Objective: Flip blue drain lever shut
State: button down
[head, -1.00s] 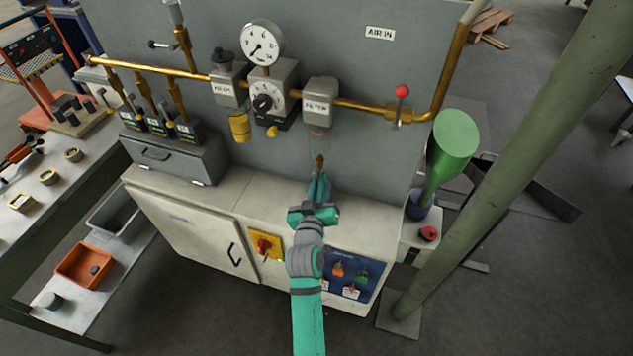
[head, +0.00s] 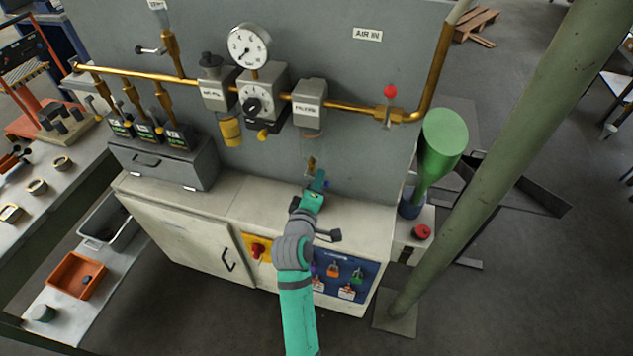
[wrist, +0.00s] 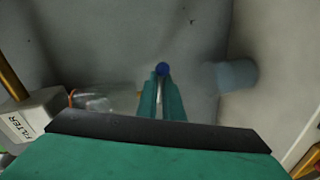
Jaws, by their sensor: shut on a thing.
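The grey filter (head: 309,103) hangs on the brass pipe in front of the grey panel, with a faint clear bowl below it. A brass drain fitting (head: 311,163) sits under the bowl. My gripper (head: 318,180) is just below this fitting, above the cabinet top. In the wrist view its teal fingers (wrist: 161,88) are close together, with the round blue end of the drain lever (wrist: 162,69) at their tips. A small bit of the blue lever (head: 327,184) shows beside the fingers in the head view. Most of the lever is hidden by the fingers. The filter (wrist: 32,115) is at left in the wrist view.
A red-knobbed valve (head: 390,95) is on the pipe at right. A green funnel (head: 440,150) and a green post (head: 500,150) stand farther right.

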jog(key=shift+r+n+h, duration=0.4)
jog(key=shift+r+n, duration=0.05)
jog(key=shift+n, duration=0.75)
jog(key=c, duration=1.9)
grip_release()
jog(key=v, duration=1)
jog(key=shift+s+a+r, duration=0.15)
jog(key=shift+s+r, duration=0.05)
jog(key=shift+s, duration=0.15)
jog(key=shift+f, duration=0.1)
